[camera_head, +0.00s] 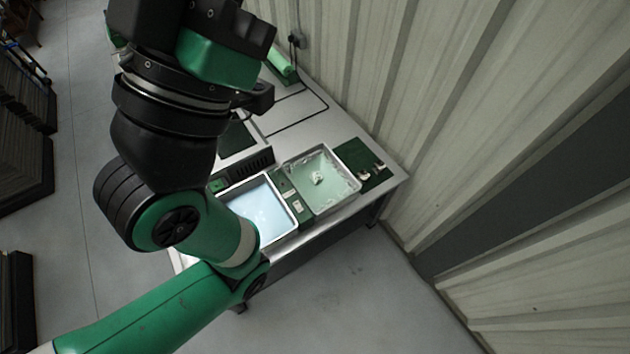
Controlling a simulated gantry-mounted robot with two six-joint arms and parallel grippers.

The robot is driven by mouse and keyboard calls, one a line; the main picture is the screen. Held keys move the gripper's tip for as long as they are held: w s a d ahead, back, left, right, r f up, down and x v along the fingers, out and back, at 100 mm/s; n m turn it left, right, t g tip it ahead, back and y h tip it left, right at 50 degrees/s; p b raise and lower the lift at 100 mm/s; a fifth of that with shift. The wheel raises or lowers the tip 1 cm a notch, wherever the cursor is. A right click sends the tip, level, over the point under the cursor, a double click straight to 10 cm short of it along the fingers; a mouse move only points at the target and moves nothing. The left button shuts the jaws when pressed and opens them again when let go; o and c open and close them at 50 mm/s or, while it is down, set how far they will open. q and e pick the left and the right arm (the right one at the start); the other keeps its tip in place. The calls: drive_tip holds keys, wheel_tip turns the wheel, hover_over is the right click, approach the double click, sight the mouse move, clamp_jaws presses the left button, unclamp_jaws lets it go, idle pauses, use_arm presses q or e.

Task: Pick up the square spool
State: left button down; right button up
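I cannot pick out the square spool for certain. A small white object (317,178) lies in the pale green tray (341,199) on the table, and small white pieces (364,174) sit on the dark green mat to its right; all are too small to identify. My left arm comes in from the lower left and rises in front of the table's left part. Its dark gripper end (262,98) is near the top of the picture, above the table, and I cannot make out its fingers. No spool is visible in it. My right gripper is not in view.
A blue-filled tray (283,202) stands left of the green one, partly behind my arm. A green roll (281,62) lies at the table's far end. A corrugated wall (440,110) runs along the table's right side. The floor in front is clear.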

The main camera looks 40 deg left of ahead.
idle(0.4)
use_arm(q)
drive_tip(key=shift+c, duration=0.2)
unclamp_jaws()
